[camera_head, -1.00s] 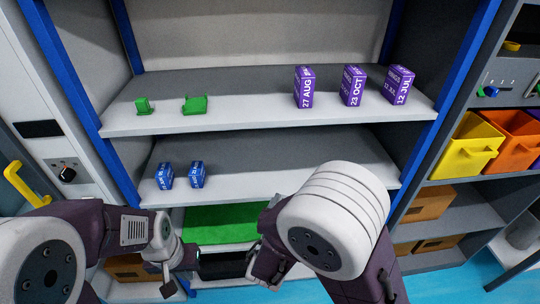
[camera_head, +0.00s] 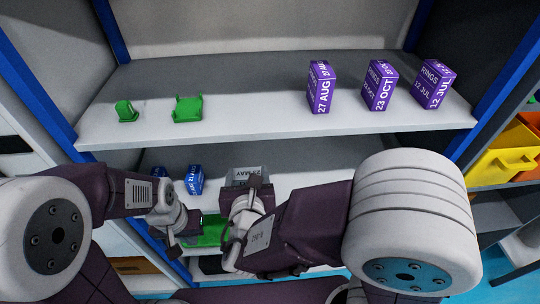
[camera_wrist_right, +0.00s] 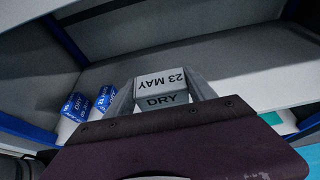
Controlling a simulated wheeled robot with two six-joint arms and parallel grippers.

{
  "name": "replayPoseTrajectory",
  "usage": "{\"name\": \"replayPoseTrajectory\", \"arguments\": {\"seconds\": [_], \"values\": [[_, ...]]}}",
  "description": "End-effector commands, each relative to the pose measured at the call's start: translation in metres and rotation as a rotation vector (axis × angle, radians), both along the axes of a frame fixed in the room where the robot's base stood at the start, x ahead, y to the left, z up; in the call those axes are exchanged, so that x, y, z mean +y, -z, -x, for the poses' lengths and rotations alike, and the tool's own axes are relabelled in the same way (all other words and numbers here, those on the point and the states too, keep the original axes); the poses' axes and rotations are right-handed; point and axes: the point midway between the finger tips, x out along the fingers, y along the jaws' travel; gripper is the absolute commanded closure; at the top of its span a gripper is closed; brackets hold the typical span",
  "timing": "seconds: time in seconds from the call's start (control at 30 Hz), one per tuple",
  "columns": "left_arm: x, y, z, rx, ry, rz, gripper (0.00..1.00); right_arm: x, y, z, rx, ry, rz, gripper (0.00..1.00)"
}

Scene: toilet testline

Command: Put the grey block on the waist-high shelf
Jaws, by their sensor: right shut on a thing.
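The grey block (camera_head: 250,173), marked 23 MAY and DRY, is held in my right gripper (camera_head: 247,186). In the right wrist view the block (camera_wrist_right: 162,90) sits between the two fingers, its lettering upside down on one face. It is at the lower white shelf (camera_head: 305,178), to the right of the blue blocks. I cannot tell whether it touches the shelf. My left gripper (camera_head: 180,229) is lower left of the block, and its jaw opening is unclear.
Blue blocks (camera_head: 194,180) stand on the lower shelf at left. The upper shelf (camera_head: 245,125) holds green parts (camera_head: 187,108) and purple boxes (camera_head: 379,86). Its front edge overhangs above the grey block. Blue posts stand at both sides, and a yellow bin (camera_head: 503,160) is at right.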

Motion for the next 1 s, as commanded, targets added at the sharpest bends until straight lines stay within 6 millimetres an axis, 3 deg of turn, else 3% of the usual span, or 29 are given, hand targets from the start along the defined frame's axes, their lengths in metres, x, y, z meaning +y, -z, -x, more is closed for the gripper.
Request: {"name": "replayPoseTrajectory", "arguments": {"seconds": [0.2, 0.4, 0.6, 0.83, 1.0], "values": [[0.000, 0.014, 0.000, 0.000, 0.000, 0.000, 1.00, -0.012, 0.040, -0.060, 0.003, 0.011, 0.005, 0.86], [0.000, 0.015, 0.000, 0.000, 0.000, 0.000, 1.00, -0.016, 0.062, -0.100, 0.002, 0.005, 0.003, 0.86], [0.000, 0.015, 0.000, 0.000, 0.000, 0.000, 1.00, -0.016, 0.067, -0.107, 0.001, 0.002, 0.001, 0.86], [0.000, 0.019, 0.000, 0.000, 0.000, 0.000, 1.00, -0.016, 0.103, -0.106, 0.003, 0.002, 0.004, 0.86], [0.000, 0.019, 0.000, 0.000, 0.000, 0.000, 1.00, -0.015, 0.105, -0.107, -0.001, 0.002, 0.001, 0.86]]}}
